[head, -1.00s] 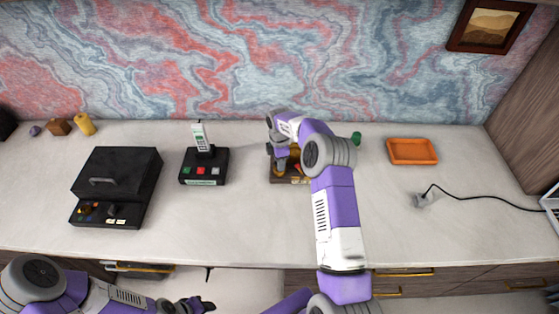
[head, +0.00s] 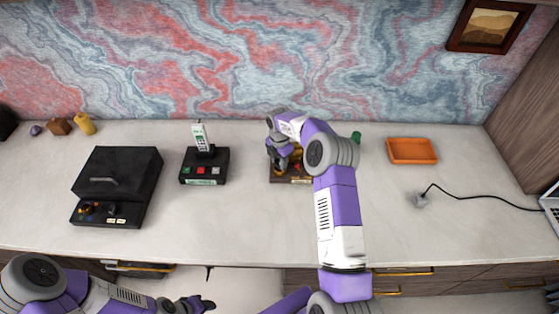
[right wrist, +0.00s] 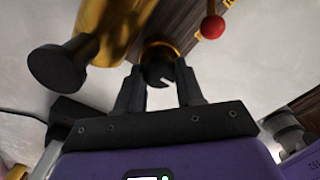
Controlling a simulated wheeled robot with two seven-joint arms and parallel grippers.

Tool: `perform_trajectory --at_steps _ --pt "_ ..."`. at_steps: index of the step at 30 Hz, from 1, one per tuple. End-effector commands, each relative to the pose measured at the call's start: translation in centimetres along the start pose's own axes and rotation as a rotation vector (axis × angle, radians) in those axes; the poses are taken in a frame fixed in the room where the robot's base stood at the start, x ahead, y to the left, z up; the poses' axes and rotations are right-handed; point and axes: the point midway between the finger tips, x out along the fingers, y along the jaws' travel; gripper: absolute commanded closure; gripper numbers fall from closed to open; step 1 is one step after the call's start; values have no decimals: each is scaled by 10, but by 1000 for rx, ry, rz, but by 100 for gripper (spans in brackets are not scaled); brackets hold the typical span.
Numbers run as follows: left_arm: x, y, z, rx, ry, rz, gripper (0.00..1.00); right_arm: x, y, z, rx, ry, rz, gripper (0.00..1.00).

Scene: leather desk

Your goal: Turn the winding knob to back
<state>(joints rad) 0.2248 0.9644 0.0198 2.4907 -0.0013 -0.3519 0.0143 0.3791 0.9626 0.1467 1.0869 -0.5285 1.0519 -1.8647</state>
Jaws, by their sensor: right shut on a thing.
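The winding knob (right wrist: 160,68) is a small black knob with a white mark and a brass collar in the right wrist view. It sits between the fingertips of my right gripper (right wrist: 160,88), which is shut on it. The knob is on a device with a brown wooden base (head: 293,180) and brass parts in the middle of the desk. In the head view my right gripper (head: 281,158) and arm hide much of the device and the knob. My left gripper (head: 200,304) is low in front of the desk; its finger opening is unclear.
In the right wrist view, a brass cylinder with a black end (right wrist: 58,68) and a red ball (right wrist: 212,27) are close to the fingers. A phone on a black base (head: 204,167) and a black box (head: 118,178) stand left; an orange tray (head: 412,151) lies right.

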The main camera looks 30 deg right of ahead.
Motion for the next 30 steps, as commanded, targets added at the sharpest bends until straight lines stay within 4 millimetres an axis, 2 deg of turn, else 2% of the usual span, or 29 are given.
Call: perform_trajectory --at_steps 9,10,12,22,30 --pt "0 0 0 0 0 0 57 -1 1 1 -4 -3 2 94" --pt "0 0 0 0 0 0 57 -1 1 1 -4 -3 2 58" --pt "0 0 0 0 0 0 57 -1 1 1 -3 -3 2 52" --pt "-1 0 0 0 0 0 57 -6 1 0 -2 -2 2 52" --pt "-5 2 0 0 0 0 57 -50 1 0 -2 -4 5 52"
